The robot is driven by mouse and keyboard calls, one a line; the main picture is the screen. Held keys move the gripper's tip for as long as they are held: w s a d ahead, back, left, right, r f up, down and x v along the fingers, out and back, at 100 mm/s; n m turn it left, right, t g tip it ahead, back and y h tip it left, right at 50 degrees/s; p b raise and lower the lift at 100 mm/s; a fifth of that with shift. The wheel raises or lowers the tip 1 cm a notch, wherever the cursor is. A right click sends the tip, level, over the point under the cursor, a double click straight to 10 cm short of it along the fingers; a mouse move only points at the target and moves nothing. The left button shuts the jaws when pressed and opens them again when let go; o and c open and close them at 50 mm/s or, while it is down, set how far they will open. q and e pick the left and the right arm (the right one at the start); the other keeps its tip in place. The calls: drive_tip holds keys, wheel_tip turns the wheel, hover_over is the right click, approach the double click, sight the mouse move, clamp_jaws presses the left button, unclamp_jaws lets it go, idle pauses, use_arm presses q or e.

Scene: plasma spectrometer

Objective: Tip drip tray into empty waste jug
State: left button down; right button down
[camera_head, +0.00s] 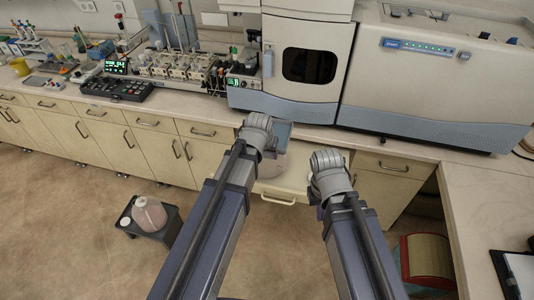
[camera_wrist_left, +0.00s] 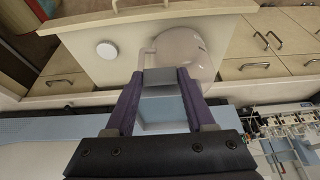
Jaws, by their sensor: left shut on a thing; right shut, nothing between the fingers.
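My left gripper (camera_wrist_left: 160,84) is shut on the drip tray (camera_wrist_left: 163,112), a small blue-grey tray between its purple fingers. In the head view the tray (camera_head: 284,131) shows just right of my left wrist, in front of the instrument. A pale translucent jug (camera_wrist_left: 188,50) with a side handle stands just beyond the fingertips in the wrist view. In the head view the jug (camera_head: 271,167) is partly hidden by my left arm, in an open drawer. My right gripper (camera_head: 319,205) is at the drawer's right side, shut and empty, with its fingertips mostly hidden.
The open drawer (camera_head: 288,188) juts out below the bench. A white round cap (camera_wrist_left: 106,49) lies in it. Another jug with pinkish contents (camera_head: 149,214) stands on a dark stool (camera_head: 171,227) on the floor. The large instrument (camera_head: 430,75) fills the bench behind.

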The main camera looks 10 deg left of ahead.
use_arm(q)
drive_tip(key=shift+f+b, duration=0.3)
drive_tip(key=shift+f, duration=0.3)
drive_tip(key=r+p, duration=0.1)
drive_tip(key=r+g+p, duration=0.1)
drive_tip(key=r+p, duration=0.1)
drive_tip(key=w+r+g+h+p, duration=0.1)
drive_tip(key=p, duration=0.1)
drive_tip(key=shift+a+r, duration=0.2)
drive_tip(key=shift+w+a+r+g+h+p, duration=0.15)
drive_tip(key=shift+r+g+p, duration=0.1)
drive_tip(key=shift+r+p, duration=0.25)
drive_tip(key=shift+w+a+r+g+h+p, duration=0.15)
drive_tip(key=shift+r+g+p, duration=0.15)
drive_tip(key=shift+p, duration=0.3)
drive_tip(key=shift+w+a+r+g+h+p, duration=0.15)
drive_tip(key=shift+r+g+p, duration=0.1)
drive_tip(key=shift+r+p, duration=0.2)
drive_tip(key=shift+w+d+r+g+h+p, duration=0.1)
drive_tip(key=shift+w+r+g+h+p, duration=0.1)
drive_tip(key=shift+r+p, duration=0.25)
drive_tip(key=shift+w+a+r+n+g+h+p, duration=0.15)
drive_tip(key=shift+w+a+r+g+h+p, duration=0.15)
drive_tip(key=shift+r+g+p, duration=0.25)
drive_tip(key=shift+w+a+r+n+g+h+p, duration=0.15)
drive_tip(key=shift+w+r+g+p, duration=0.2)
drive_tip(key=shift+r, duration=0.3)
idle(1.9)
